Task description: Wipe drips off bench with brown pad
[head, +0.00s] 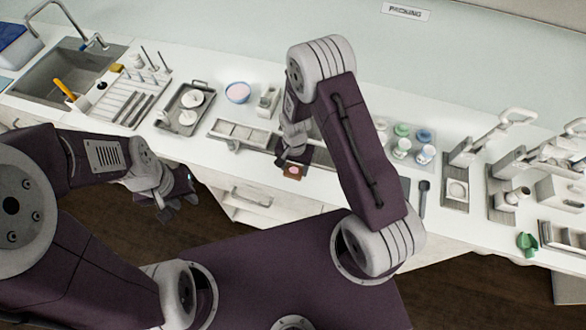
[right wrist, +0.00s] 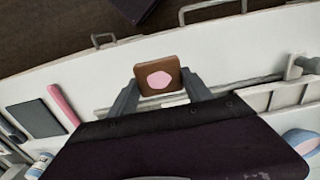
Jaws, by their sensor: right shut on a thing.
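The brown pad (head: 293,172) is a small square with a pink patch on its face. It sits at the bench's (head: 330,183) front edge in the head view. My right gripper (head: 291,160) is shut on it; in the right wrist view the pad (right wrist: 145,87) shows between the two finger ends. Whether the pad touches the bench is hard to tell. I cannot make out separate drips on the bench. My left gripper (head: 178,207) is empty in front of the bench, its fingers apart.
A grey rack (head: 240,133) stands left of my right gripper, with a blue-rimmed bowl (head: 238,92) behind. Several lidded cups (head: 401,147) and a dark spatula (head: 423,190) are right of my right arm. Lever presses (head: 480,150) stand further right. A sink (head: 62,72) is far left.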

